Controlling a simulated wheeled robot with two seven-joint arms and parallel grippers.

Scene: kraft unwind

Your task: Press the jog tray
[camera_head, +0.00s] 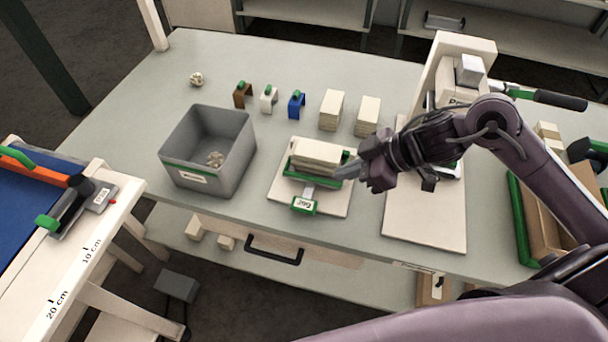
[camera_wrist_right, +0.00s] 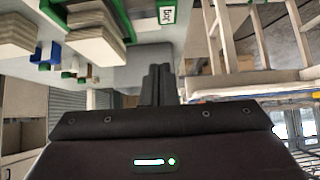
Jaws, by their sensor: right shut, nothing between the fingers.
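The jog tray (camera_head: 298,176) is a green-edged tray on a pale board (camera_head: 329,205) near the middle of the table, with a stack of cream sheets (camera_head: 318,152) in it. A small green-framed tag (camera_head: 304,206) sits at its front. My right gripper (camera_head: 347,171) reaches in from the right, with its fingertips at the right end of the tray; I cannot tell whether they touch it. In the right wrist view its fingers (camera_wrist_right: 159,84) are together with nothing between them. The sheet stack (camera_wrist_right: 95,38) and the tag (camera_wrist_right: 167,15) show there too. My left gripper is not in view.
A grey bin (camera_head: 208,150) with a crumpled ball in it stands left of the tray. Two cream stacks (camera_head: 331,110) and several small coloured blocks (camera_head: 297,104) stand behind. A cream press-like stand (camera_head: 440,75) is at the right.

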